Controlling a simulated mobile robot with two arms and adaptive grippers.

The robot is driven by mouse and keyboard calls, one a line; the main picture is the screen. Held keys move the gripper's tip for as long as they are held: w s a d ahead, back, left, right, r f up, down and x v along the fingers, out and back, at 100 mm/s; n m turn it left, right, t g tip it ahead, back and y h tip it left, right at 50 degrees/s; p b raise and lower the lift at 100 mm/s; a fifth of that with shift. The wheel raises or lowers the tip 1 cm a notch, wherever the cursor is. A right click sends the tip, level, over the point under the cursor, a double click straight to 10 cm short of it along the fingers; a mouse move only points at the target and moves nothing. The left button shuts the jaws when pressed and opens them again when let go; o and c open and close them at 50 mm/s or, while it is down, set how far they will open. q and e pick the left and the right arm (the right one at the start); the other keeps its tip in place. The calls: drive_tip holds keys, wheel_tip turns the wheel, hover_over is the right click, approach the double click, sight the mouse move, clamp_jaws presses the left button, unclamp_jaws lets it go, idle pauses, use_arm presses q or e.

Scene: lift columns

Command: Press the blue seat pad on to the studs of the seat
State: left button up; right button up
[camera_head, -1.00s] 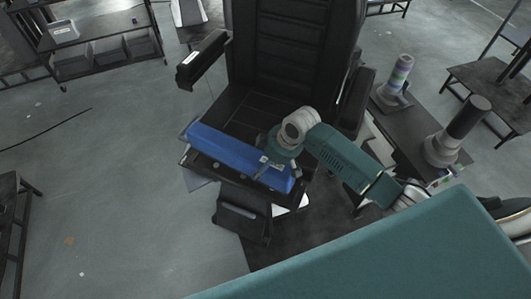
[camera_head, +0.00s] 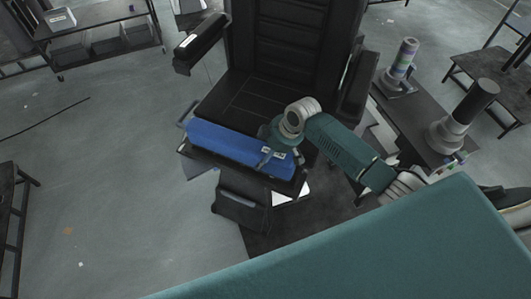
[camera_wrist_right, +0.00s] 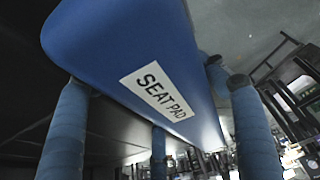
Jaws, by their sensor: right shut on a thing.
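The blue seat pad (camera_head: 225,143) lies along the front part of the black chair seat (camera_head: 240,106) in the head view. My right gripper (camera_head: 271,155) is at the pad's right end and shut on it. The right wrist view shows the pad's blue face (camera_wrist_right: 110,45) close up, with a white "SEAT PAD" label (camera_wrist_right: 157,95). Bluish fingers of my right gripper (camera_wrist_right: 160,125) stand on both sides of it. The studs are hidden in the head view. I cannot tell whether the pad touches the seat all along. My left gripper is out of view.
The tall backrest (camera_head: 290,45) stands behind the seat, with armrests left (camera_head: 200,43) and right (camera_head: 350,105). A dark bench (camera_head: 415,120) with two upright cylindrical parts is to the right.

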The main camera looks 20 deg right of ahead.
drive_tip(key=shift+f+b, duration=0.4)
drive_tip(key=shift+f, duration=0.15)
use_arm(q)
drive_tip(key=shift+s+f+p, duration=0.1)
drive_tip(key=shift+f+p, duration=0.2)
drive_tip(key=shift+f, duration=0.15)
use_arm(e)
drive_tip(key=shift+w+r, duration=0.1)
drive_tip(key=shift+r, duration=0.2)
drive_tip(key=shift+f, duration=0.25)
drive_tip(key=shift+s+d+f, duration=0.1)
drive_tip(key=shift+s+f, duration=0.1)
drive_tip(key=shift+s, duration=0.1)
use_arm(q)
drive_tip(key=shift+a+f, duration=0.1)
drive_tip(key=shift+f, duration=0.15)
use_arm(e)
drive_tip(key=shift+f, duration=0.75)
use_arm(q)
drive_tip(key=shift+b, duration=0.3)
use_arm(e)
drive_tip(key=shift+f, duration=0.2)
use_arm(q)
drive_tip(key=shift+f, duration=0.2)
use_arm(e)
drive_tip(key=shift+f, duration=0.35)
drive_tip(key=shift+s+f, duration=0.1)
